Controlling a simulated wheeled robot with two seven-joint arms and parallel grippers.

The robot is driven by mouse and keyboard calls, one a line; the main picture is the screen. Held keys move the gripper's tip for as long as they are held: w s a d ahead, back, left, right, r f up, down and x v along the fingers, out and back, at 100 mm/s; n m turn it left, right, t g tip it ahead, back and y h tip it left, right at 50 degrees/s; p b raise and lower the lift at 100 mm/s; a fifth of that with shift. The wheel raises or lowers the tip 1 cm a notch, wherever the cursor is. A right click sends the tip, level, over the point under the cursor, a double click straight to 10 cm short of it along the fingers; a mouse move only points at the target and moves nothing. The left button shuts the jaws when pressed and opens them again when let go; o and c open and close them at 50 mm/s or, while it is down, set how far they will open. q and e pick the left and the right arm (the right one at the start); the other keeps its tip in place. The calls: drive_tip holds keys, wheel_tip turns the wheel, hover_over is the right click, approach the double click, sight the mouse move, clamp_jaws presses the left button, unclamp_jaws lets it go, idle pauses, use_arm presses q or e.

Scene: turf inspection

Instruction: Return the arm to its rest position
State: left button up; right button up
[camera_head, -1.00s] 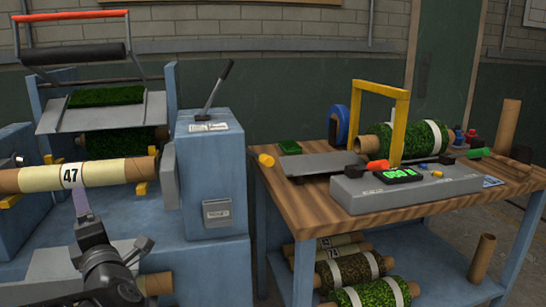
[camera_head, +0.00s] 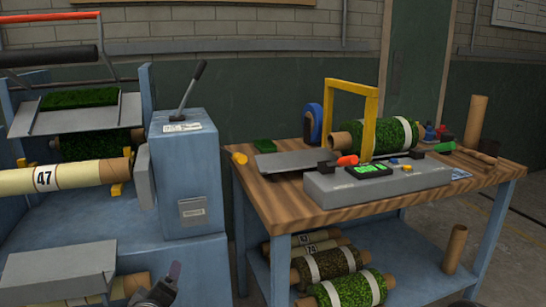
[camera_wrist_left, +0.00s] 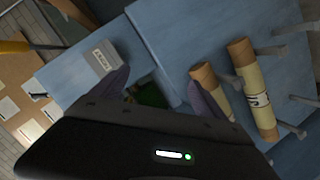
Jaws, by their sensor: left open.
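My left gripper (camera_wrist_left: 162,92) is open and empty in the left wrist view, with its two purple-grey fingers spread apart. In the head view only a small part of my left gripper (camera_head: 173,272) shows at the bottom edge, low in front of the blue machine (camera_head: 190,180). The pale roll marked 47 (camera_head: 75,177) lies across the machine at the left, apart from the gripper. My right gripper is in neither view.
A wooden workbench (camera_head: 280,203) stands to the right with a grey console (camera_head: 330,187), a yellow frame (camera_head: 370,120) and a turf roll (camera_head: 395,135). Several turf rolls lie on its lower shelf. The machine's lever (camera_head: 192,85) stands up near my left arm's side.

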use_arm(q)
drive_tip(key=s+d+f+m+g+h, duration=0.2)
drive_tip(key=s+d+f, duration=0.2)
drive_tip(key=f, duration=0.4)
drive_tip(key=s+d+f+m+g+h, duration=0.1)
drive_tip(key=s+d+f+m+g, duration=0.25)
drive_tip(key=f, duration=0.45)
drive_tip(key=s+d+f+m+g+h, duration=0.2)
drive_tip(key=s+d+f, duration=0.2)
drive_tip(key=f, duration=0.4)
drive_tip(key=s+d+f+m+g+h, duration=0.1)
drive_tip(key=s+d+f+g, duration=0.25)
drive_tip(key=s+f, duration=0.5)
drive_tip(key=s+d+f+m+g, duration=0.1)
drive_tip(key=s+d+f+g, duration=0.4)
drive_tip(key=s, duration=0.7)
wheel_tip(320, 180, up, 20)
drive_tip(key=t+p, duration=0.2)
drive_tip(key=p, duration=1.9)
drive_tip(key=shift+w+a+r, duration=0.15)
drive_tip(key=shift+w+a, duration=0.2)
drive_tip(key=shift+a, duration=0.05)
drive_tip(key=shift+o, duration=0.2)
